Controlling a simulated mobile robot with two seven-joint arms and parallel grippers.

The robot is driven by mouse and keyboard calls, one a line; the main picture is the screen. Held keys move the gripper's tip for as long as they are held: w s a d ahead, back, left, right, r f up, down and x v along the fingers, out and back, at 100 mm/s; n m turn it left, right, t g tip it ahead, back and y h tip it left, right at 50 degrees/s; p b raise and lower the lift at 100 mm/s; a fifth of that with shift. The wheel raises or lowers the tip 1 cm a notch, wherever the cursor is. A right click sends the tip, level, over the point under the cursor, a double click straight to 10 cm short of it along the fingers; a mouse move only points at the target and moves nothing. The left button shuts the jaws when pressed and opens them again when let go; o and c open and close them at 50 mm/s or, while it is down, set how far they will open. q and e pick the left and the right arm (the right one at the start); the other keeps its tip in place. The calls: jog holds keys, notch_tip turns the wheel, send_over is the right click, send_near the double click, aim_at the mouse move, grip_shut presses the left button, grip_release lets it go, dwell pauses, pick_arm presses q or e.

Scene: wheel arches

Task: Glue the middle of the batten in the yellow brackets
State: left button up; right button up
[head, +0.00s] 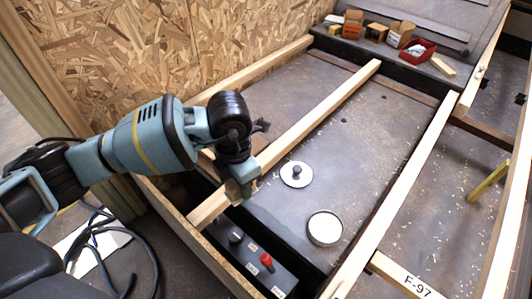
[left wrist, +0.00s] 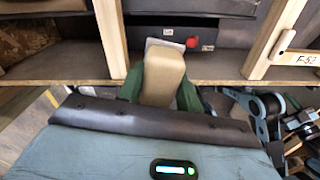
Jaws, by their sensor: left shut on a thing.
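A pale wooden batten (head: 318,117) runs slantwise across the grey panel in the head view, from the near left up to the far frame edge. My left gripper (head: 245,188) is shut on it near its near end, which sticks out past the fingers. In the left wrist view, the green fingers of my left gripper (left wrist: 160,92) sit on both sides of the batten's end (left wrist: 162,72). A yellow piece, perhaps a bracket (head: 488,182), stands in the right bay. I see no yellow bracket along the batten. My right gripper is not in view.
A round white tin (head: 325,229) and a white disc with a dark knob (head: 296,175) are on the panel right of the batten. A control box with a red button (head: 266,262) is near. Small boxes and a red tray (head: 418,51) stand at the back. Another rail (head: 400,185) runs right.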

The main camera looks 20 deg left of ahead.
pick_arm(q)
jog(key=r+m, duration=0.3)
jog(key=m, duration=0.1)
jog(key=r+m, duration=0.4)
jog(key=a+r+m, duration=0.1)
jog(key=r+m, duration=0.2)
jog(key=m, duration=0.2)
jog(key=shift+w+r, duration=0.35)
jog(key=shift+w, duration=0.05)
notch_tip(320, 180, up, 12)
jog(key=s+a+m, duration=0.2)
jog(key=m, duration=1.4)
jog(key=shift+s, duration=0.15)
